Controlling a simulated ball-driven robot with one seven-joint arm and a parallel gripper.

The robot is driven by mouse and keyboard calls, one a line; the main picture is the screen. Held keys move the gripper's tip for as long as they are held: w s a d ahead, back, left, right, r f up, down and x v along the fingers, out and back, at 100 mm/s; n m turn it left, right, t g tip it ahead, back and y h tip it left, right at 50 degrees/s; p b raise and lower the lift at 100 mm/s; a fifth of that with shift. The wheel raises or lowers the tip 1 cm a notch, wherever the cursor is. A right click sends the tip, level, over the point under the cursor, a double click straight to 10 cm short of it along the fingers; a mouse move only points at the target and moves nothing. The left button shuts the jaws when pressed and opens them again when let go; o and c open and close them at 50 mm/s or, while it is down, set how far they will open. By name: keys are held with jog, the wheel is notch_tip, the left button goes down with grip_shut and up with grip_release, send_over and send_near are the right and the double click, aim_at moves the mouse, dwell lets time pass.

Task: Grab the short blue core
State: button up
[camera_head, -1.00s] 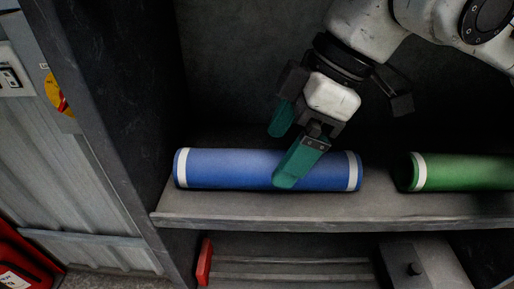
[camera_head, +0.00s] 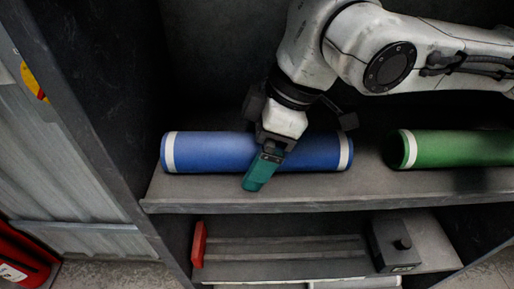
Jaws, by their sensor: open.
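The blue core (camera_head: 212,152) lies on its side along the shelf, with a white band near each end. My gripper (camera_head: 262,172) is at the middle of the core. One teal finger shows in front of the core and hides part of it. The other finger is hidden, apparently behind the core. The jaws are open, and I cannot tell whether they touch the core.
A green core (camera_head: 458,148) with a white band lies to the right on the same shelf (camera_head: 330,188). A dark side wall (camera_head: 85,105) stands at the left.

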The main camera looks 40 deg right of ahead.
jog(key=c, duration=1.2)
jog(key=shift+c, duration=0.7)
jog(key=shift+r, duration=0.15)
